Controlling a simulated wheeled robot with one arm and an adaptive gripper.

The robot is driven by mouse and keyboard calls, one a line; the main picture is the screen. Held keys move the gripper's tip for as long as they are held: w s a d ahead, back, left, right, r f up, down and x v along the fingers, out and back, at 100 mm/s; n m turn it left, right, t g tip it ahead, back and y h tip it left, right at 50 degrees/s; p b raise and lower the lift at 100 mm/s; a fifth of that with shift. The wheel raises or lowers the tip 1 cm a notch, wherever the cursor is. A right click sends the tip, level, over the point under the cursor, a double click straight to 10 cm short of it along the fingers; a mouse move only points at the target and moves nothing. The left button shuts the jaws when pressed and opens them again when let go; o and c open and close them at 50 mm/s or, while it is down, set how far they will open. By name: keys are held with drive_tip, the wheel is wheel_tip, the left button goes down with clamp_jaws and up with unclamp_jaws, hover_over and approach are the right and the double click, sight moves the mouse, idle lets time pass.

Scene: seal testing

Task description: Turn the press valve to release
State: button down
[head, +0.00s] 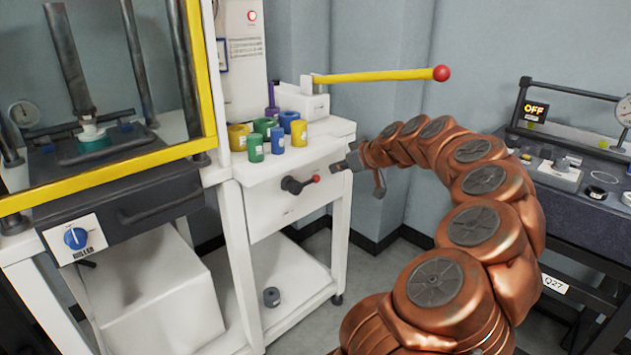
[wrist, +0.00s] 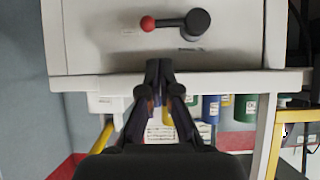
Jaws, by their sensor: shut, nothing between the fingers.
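The press valve (head: 293,185) is a black lever with a red ball tip on the front panel of the white stand. In the head view the lever points right and slightly up. The valve also shows in the wrist view (wrist: 188,24), which looks inverted, with the red tip at its left. My gripper (head: 338,167) is shut and empty, just to the right of the red tip and apart from it. In the wrist view my fingertips (wrist: 158,66) meet near the panel's edge, with a gap to the lever. Nothing hides the valve.
A yellow pump bar (head: 380,76) with a red ball reaches out above my gripper. Coloured cylinders (head: 270,135) stand on the white top. The yellow-framed press (head: 110,175) with a blue knob (head: 76,238) is at left. A dark bench (head: 590,205) with gauges is at right.

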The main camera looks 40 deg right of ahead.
drive_tip(key=shift+w, duration=0.15)
drive_tip(key=x, duration=0.9)
drive_tip(key=shift+w+f, duration=0.25)
drive_tip(key=shift+w, duration=0.05)
